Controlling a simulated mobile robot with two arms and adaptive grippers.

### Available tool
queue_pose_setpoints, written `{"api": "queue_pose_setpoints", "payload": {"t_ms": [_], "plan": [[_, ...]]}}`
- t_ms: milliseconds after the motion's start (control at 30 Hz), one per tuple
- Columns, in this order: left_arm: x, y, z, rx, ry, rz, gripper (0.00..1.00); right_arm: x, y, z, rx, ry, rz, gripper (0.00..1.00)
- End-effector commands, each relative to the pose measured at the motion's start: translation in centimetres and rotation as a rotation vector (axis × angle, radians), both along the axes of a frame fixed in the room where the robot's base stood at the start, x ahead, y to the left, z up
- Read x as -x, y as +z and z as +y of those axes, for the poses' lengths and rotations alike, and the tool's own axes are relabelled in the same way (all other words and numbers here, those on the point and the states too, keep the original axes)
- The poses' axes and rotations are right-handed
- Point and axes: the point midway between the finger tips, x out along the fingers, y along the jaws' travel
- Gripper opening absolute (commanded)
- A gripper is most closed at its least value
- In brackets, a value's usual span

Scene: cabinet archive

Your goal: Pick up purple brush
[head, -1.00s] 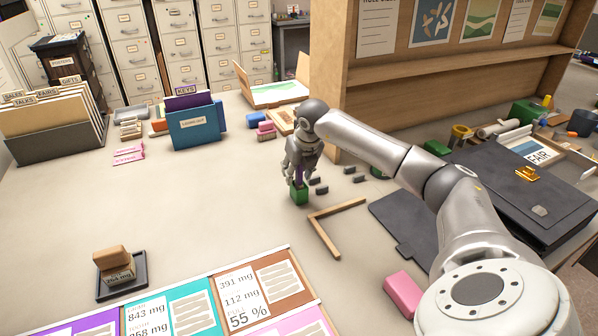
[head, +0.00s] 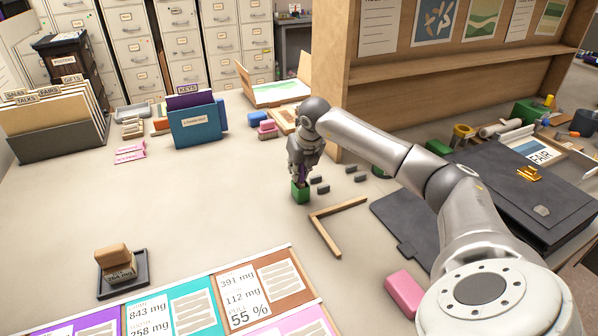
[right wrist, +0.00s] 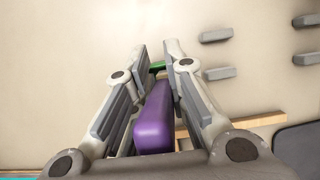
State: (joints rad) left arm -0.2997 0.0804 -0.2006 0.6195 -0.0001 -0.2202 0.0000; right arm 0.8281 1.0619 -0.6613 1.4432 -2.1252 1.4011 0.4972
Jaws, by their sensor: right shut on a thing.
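The purple brush (right wrist: 155,118) stands between the fingers of my right gripper in the right wrist view, its long purple body running away from the camera. A green part (right wrist: 157,67) shows at its far end, partly hidden by the fingers. In the head view my right gripper (head: 301,174) points down at the table, shut on the purple part, just above a green block (head: 300,191). I cannot tell whether the green block is part of the brush or whether it touches the table. My left gripper is not in view.
Several small grey blocks (head: 323,189) lie right of the gripper, and an L-shaped wooden piece (head: 325,233) lies in front. A dark briefcase (head: 500,190) and a wooden shelf (head: 440,68) bound the right side.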

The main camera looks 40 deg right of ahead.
Motion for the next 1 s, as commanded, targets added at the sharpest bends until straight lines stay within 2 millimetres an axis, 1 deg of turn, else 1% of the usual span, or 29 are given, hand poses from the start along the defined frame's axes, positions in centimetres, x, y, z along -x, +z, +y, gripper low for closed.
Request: {"api": "queue_pose_setpoints", "payload": {"t_ms": [167, 233, 267, 367, 533, 567, 700, 800, 900, 1000], "plan": [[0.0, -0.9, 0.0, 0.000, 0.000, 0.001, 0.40, -0.1, 1.6, 0.0, 0.001, 0.000, -0.006, 0.00], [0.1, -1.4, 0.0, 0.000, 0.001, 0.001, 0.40, -0.1, 2.6, 0.0, 0.001, 0.000, -0.007, 0.00], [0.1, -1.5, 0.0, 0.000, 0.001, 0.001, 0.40, 0.0, 3.1, 0.3, 0.001, 0.004, -0.006, 0.00], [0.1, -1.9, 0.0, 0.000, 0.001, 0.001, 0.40, 0.9, 5.1, 1.9, 0.003, 0.006, -0.007, 0.00], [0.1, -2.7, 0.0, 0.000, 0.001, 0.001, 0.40, 2.4, 9.2, 4.8, 0.003, 0.007, -0.010, 0.00], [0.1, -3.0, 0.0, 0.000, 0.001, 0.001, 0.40, 2.8, 9.1, 5.7, 0.002, 0.009, -0.006, 0.00], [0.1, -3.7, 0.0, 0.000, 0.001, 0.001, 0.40, 4.4, 10.6, 8.6, 0.002, 0.006, -0.006, 0.00], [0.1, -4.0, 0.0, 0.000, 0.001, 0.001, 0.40, 5.3, 11.5, 10.2, 0.002, 0.005, -0.005, 0.00], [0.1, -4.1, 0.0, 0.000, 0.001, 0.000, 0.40, 5.9, 12.1, 11.4, 0.000, 0.004, -0.003, 0.00], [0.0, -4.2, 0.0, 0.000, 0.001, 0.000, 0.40, 6.3, 12.5, 12.0, 0.000, 0.002, -0.002, 0.00]]}}
